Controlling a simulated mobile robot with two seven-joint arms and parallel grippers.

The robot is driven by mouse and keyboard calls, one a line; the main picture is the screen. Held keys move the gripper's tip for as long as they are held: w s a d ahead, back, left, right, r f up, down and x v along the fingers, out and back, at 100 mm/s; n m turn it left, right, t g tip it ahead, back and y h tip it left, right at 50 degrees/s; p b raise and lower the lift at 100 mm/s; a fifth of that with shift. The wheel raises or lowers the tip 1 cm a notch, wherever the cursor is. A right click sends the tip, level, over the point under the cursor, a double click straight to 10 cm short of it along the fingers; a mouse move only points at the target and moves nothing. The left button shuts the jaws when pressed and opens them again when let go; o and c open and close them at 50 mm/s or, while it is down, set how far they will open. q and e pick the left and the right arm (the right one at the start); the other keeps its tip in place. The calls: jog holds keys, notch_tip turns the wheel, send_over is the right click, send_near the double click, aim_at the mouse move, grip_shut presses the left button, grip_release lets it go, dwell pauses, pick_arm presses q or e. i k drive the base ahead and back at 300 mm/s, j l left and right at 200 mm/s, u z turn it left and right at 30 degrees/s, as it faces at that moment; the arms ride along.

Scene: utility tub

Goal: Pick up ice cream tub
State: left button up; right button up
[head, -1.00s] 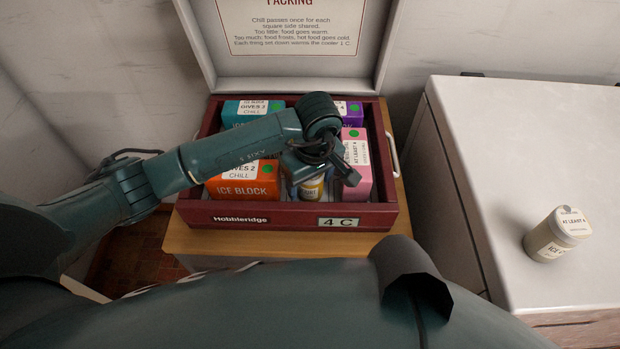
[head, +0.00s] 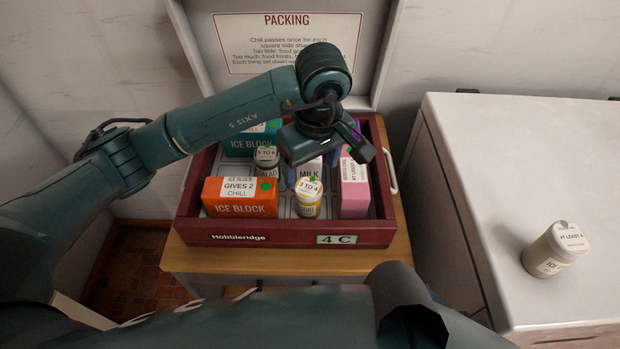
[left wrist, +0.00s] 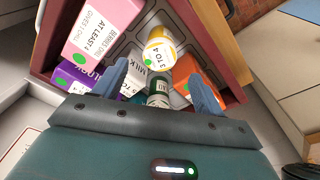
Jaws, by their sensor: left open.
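My left gripper (head: 335,152) is open and empty above the red cooler (head: 290,234). In the left wrist view its two fingers (left wrist: 160,88) are spread over the cooler's contents, with nothing between them in its grasp. A yellow-and-white jar marked "3 TO 4" (head: 308,198) stands in the cooler's front middle, below the gripper. My right gripper is not in view.
The cooler holds an orange ice block (head: 240,197), a teal ice block (head: 250,143), a pink box (head: 354,190), a milk carton (head: 310,170) and a dark jar (head: 267,161). Its lid (head: 288,45) stands open behind. The white counter (head: 520,150) is clear around the tub.

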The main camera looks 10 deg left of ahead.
aim_at(564, 242)
jog(key=k, duration=1)
